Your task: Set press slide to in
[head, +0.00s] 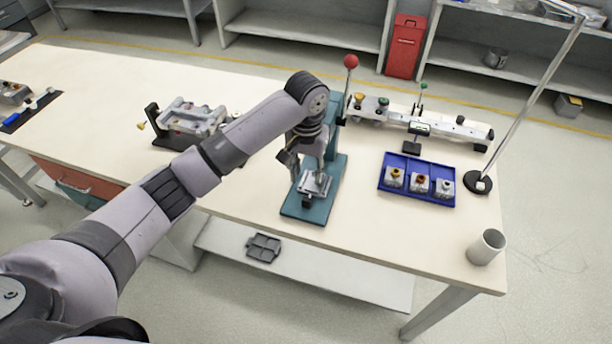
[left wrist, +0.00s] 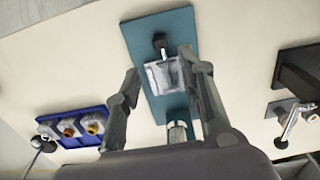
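The press has a teal base (head: 325,212) and a lever with a red ball (head: 350,61); my left arm hides part of its column. Its metallic slide (head: 316,184) sits over the base, with a black knob (head: 306,202) at the near end. In the left wrist view the slide (left wrist: 163,76) and its knob (left wrist: 160,42) show between the fingers. My left gripper (head: 303,172) points down at the slide with its fingers (left wrist: 160,68) apart, one on each side. I cannot tell whether they touch it. My right gripper is not in view.
A blue tray (head: 417,199) with several small fittings lies right of the press. A rail fixture (head: 440,122) is behind it, a lamp stand (head: 478,182) and a grey cup (head: 486,247) at right. A clamp fixture (head: 190,118) stands left. The front table strip is clear.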

